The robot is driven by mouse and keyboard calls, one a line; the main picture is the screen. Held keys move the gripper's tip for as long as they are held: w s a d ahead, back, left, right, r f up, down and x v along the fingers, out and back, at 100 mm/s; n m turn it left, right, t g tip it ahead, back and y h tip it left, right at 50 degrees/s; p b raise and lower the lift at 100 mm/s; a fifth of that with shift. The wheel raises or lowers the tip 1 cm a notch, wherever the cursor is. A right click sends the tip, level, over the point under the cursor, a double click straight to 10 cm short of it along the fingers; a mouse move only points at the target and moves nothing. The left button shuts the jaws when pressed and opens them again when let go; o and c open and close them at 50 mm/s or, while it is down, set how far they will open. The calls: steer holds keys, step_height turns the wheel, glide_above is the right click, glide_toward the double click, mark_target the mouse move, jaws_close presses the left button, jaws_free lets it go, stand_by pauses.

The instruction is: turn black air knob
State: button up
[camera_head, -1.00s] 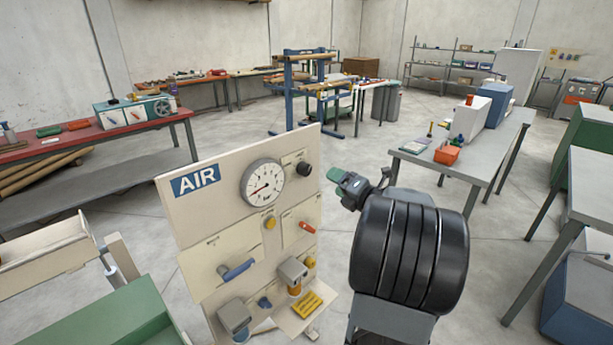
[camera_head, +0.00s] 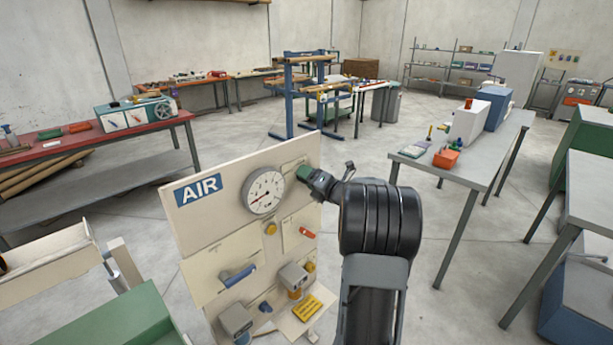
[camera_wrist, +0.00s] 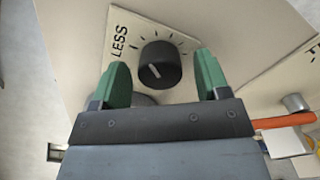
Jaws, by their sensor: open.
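The black air knob (camera_wrist: 160,66) is on a cream panel in the wrist view, with a white pointer line, a ring of tick marks and the word LESS beside it. My gripper (camera_wrist: 161,75) is open, its two green fingers on either side of the knob's lower part in that view. I cannot tell whether either finger touches it. In the head view my gripper (camera_head: 303,172) is at the upper right of the AIR panel (camera_head: 215,225) and hides the knob there.
A round gauge (camera_head: 264,192) is just left of my gripper. Lower on the panel are a blue handle (camera_head: 238,275), a red lever (camera_head: 307,233) and a yellow knob (camera_head: 270,228). The orange-red lever (camera_wrist: 284,121) shows at right in the wrist view.

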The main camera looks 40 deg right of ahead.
steer(key=shift+w+a, duration=0.1)
steer(key=shift+w, duration=0.35)
steer(key=shift+c, duration=0.4)
steer(key=c, duration=0.9)
steer(key=shift+o, duration=0.2)
steer(key=shift+m, duration=0.3)
